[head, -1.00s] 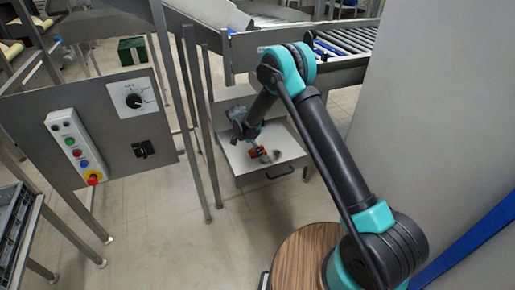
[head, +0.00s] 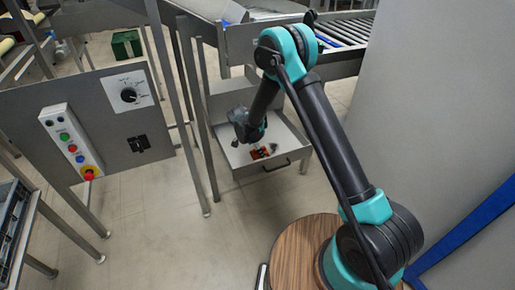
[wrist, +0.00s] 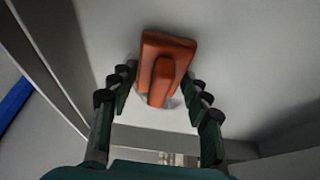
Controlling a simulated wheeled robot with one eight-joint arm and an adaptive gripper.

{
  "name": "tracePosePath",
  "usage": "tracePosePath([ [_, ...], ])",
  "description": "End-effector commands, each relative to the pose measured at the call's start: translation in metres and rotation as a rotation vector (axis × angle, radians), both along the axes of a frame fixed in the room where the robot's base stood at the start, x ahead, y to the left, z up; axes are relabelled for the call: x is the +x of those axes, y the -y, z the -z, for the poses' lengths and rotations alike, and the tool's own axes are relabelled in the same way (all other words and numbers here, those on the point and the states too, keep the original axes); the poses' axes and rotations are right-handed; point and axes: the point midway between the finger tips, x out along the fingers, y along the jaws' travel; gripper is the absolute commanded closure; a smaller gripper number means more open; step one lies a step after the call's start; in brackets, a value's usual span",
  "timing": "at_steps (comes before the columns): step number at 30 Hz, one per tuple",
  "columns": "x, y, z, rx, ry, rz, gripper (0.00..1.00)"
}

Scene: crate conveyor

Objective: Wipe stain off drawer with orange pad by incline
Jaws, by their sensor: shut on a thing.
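My gripper (wrist: 158,73) is shut on the pad, with a finger on each side. The drawer stands open, its handle (head: 277,165) on the front face. A small greyish smudge, likely the stain (wrist: 173,102), shows at the pad's lower end in the wrist view. The pad hides part of that spot, so its full extent cannot be told.
The grey metal incline (head: 205,9) and roller conveyor (head: 345,30) are behind the drawer. A control panel (head: 95,125) on posts stands left. A large pale wall (head: 435,100) fills the right. Open floor lies in front of the drawer.

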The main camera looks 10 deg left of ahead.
Motion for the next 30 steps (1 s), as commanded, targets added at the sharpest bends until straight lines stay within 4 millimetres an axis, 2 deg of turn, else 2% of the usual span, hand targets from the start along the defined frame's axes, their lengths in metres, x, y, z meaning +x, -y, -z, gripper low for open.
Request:
tracePosePath([
  [18, -0.031, 0.021, -0.001, 0.001, -0.003, 0.001, 0.76],
  [30, -0.032, 0.021, -0.006, 0.000, -0.001, 0.000, 0.76],
])
